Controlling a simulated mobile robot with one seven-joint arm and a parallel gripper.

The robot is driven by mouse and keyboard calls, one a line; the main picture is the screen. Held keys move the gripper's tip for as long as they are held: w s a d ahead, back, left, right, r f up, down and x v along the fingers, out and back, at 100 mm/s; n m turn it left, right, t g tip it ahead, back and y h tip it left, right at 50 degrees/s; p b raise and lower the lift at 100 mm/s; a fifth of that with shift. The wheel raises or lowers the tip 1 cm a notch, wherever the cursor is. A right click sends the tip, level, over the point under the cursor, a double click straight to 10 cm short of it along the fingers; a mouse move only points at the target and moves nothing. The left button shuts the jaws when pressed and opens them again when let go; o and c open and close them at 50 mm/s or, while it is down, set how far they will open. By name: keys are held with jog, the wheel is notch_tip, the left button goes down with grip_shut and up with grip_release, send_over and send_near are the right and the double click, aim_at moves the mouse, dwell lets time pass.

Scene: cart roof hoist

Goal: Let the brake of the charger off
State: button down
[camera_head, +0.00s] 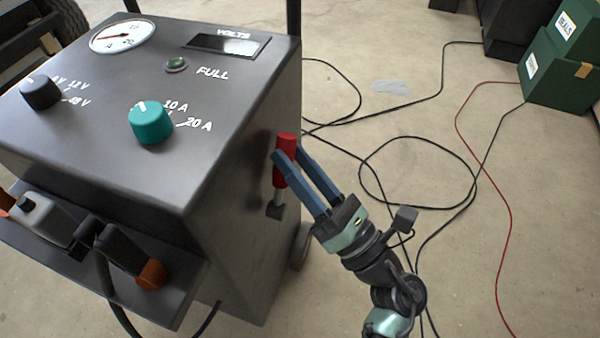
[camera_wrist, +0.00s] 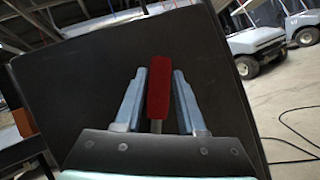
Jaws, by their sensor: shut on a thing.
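The charger (camera_head: 240,140) is a dark grey box with dials on its top panel, at the left of the head view. Its brake lever (camera_head: 280,179) has a red grip on a short metal stem and stands nearly upright on the charger's right side. My gripper (camera_head: 287,155) is shut on the red grip, with one blue finger on each side of it. In the wrist view the red grip (camera_wrist: 158,88) stands between the two fingers (camera_wrist: 158,95), against the dark side panel (camera_wrist: 75,90). The stem's lower end is hidden there by the gripper body.
A teal knob (camera_head: 150,123), a black knob (camera_head: 40,92) and a gauge (camera_head: 122,36) sit on the charger's top. Black cables (camera_head: 420,206) and a red cable (camera_head: 508,200) lie on the floor at right. Green boxes (camera_head: 560,70) stand at the back right.

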jog(key=s+n+g+y+b, duration=0.1)
jog(key=n+b, duration=0.1)
jog(key=s+n+g+y+b, duration=0.1)
jog(key=n+y+b, duration=0.1)
jog(key=n+b, duration=0.1)
jog(key=s+a+n+y+b, duration=0.1)
jog(key=n+b, duration=0.1)
jog(key=shift+g+b, duration=0.35)
jog(key=shift+g, duration=0.05)
jog(key=shift+s+a+r+n+g+y+b, duration=0.15)
jog(key=shift+s+n+g+y+b, duration=0.2)
jog(key=shift+n, duration=0.3)
jog(key=shift+s+d+r+n+g+y+b, duration=0.15)
jog(key=shift+n+g+y+b, duration=0.25)
jog(key=shift+n+b, duration=0.2)
jog(key=shift+a, duration=0.15)
jog(key=c, duration=0.5)
grip_release()
jog(key=p+v, duration=0.3)
jog(key=v, duration=1)
jog(key=shift+p, duration=0.35)
